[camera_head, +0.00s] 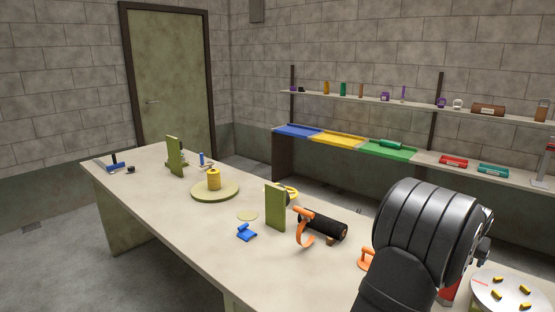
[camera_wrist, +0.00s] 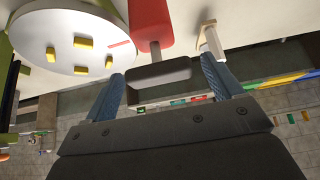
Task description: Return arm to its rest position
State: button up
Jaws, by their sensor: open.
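My arm, dark grey and ribbed, rises in the right foreground of the head view and hides part of the table's right end. My gripper (camera_wrist: 162,68) shows in the wrist view with its two blue fingers wide apart, so it is open. Gaps show between the block and both fingers, and nothing is gripped. In the head view the red tool (camera_head: 450,293) is mostly hidden behind my arm.
A white disc (camera_wrist: 70,58) with several yellow blocks lies beside the red tool. The long table (camera_head: 200,238) holds a green round board (camera_head: 215,197), upright green panels (camera_head: 275,206), a black roll (camera_head: 323,224) and an orange clamp (camera_head: 304,229). Shelves with coloured trays (camera_head: 336,139) line the back wall.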

jog(key=v, duration=1)
jog(key=x, duration=1.3)
jog(key=r, duration=0.5)
jog(key=shift+s, duration=0.35)
jog(key=s+d+r, duration=0.1)
jog(key=s+r, duration=0.6)
jog(key=s, duration=0.4)
jog(key=w+a, duration=0.2)
jog(key=a, duration=2.5)
jog(key=shift+a+f, duration=0.3)
jog(key=shift+f, duration=0.15)
jog(key=shift+a, duration=0.1)
